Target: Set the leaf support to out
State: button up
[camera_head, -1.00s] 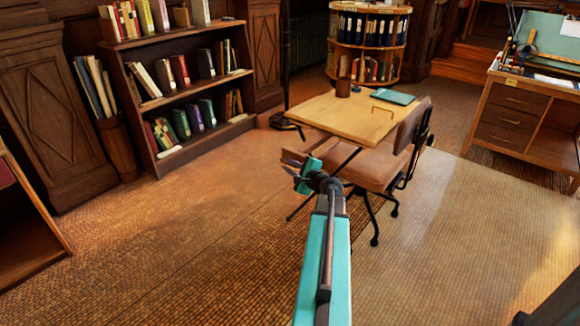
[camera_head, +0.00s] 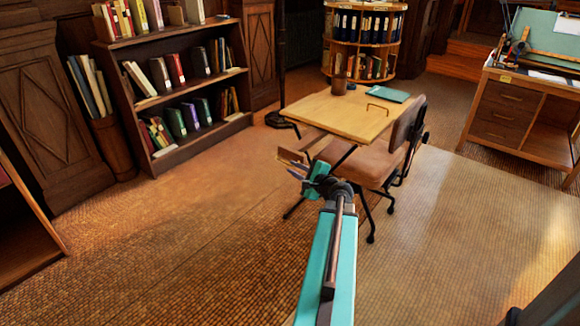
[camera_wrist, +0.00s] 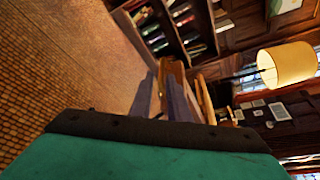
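A small light wood table (camera_head: 335,113) stands mid-room in the head view. A brown wooden piece (camera_head: 291,156), which may be the leaf or its support, shows low at its near left side. My gripper (camera_head: 297,170) is just in front of this piece. In the wrist view, the two grey fingers of my gripper (camera_wrist: 160,96) are apart, with a wooden edge (camera_wrist: 175,70) between and beyond their tips. I cannot tell whether they touch it. The link between the wooden piece and the table is partly hidden.
A brown chair (camera_head: 370,163) on wheels stands close at the table's right front. A mug (camera_head: 339,86) and a green folder (camera_head: 388,95) are on the table. A bookcase (camera_head: 182,92) is at the left, a desk (camera_head: 525,112) at the right. The floor at left is clear.

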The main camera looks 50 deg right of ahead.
jog(key=p+v, duration=0.2)
jog(key=v, duration=0.3)
jog(key=shift+s+r+p, duration=0.15)
jog(key=shift+r+p, duration=0.05)
jog(key=shift+p, duration=0.1)
jog(key=p+v, duration=0.1)
jog(key=p, duration=0.3)
jog(key=shift+s+a, duration=0.15)
jog(key=shift+s, duration=0.05)
jog(key=shift+s+a+p, duration=0.15)
jog(key=shift+s+p, duration=0.15)
jog(key=shift+p, duration=0.55)
jog(key=shift+f, duration=0.1)
